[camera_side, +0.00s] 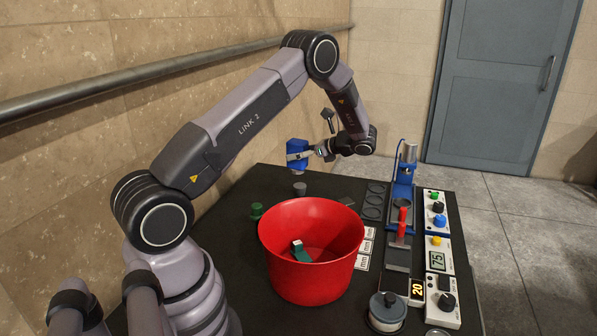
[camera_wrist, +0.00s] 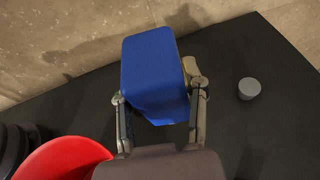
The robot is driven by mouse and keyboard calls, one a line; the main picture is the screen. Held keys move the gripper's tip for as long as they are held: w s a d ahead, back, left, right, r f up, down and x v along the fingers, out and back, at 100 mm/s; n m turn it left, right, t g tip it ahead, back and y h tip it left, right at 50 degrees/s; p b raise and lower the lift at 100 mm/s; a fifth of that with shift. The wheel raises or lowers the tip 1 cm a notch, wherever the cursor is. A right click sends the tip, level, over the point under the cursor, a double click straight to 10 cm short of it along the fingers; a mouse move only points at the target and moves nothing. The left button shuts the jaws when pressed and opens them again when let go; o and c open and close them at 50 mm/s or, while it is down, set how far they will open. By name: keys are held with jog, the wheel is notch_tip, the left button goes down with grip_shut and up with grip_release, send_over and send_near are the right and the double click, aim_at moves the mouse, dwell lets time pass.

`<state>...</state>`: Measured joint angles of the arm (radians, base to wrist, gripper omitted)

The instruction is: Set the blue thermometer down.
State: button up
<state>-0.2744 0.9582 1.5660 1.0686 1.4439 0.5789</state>
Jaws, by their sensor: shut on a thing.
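The blue thermometer (camera_side: 297,152) is a blue block held up above the far left part of the dark table. In the wrist view the thermometer (camera_wrist: 153,75) sits between the two fingers, its blue face filling the middle. My gripper (camera_side: 304,155) is shut on it, with one finger across its side in the side view. The gripper (camera_wrist: 160,110) also shows in the wrist view, a finger on each side of the block. The table shows beneath it, and the block appears clear of the surface.
A red bucket (camera_side: 311,272) with a green-and-white item inside stands at the front. A grey cylinder (camera_side: 299,189) and a green knob-like piece (camera_side: 256,211) stand near the table's left edge. A blue press (camera_side: 403,180) and control boxes (camera_side: 439,259) line the right. Dark table is bare around the grey cylinder (camera_wrist: 249,89).

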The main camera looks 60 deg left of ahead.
jog(key=s+a+n+g+h, duration=0.1)
jog(key=s+a+n, duration=0.1)
jog(key=s, duration=1.5)
jog(key=shift+g, duration=0.3)
jog(key=w+a+f, duration=0.2)
jog(key=a+f, duration=0.1)
jog(key=f, duration=0.1)
jog(key=w+a+f, duration=0.2)
jog(key=a+f, duration=0.2)
jog(key=f, duration=0.1)
jog(key=w+a+f, duration=0.3)
jog(key=a+f, duration=0.1)
jog(key=f, duration=0.1)
jog(key=shift+a+f, duration=0.15)
jog(key=shift+f, duration=0.1)
jog(key=shift+w+a+f, duration=0.1)
jog(key=shift+a+f, duration=0.05)
jog(key=shift+f, duration=1.6)
jog(key=shift+f, duration=0.15)
jog(key=o, duration=1.2)
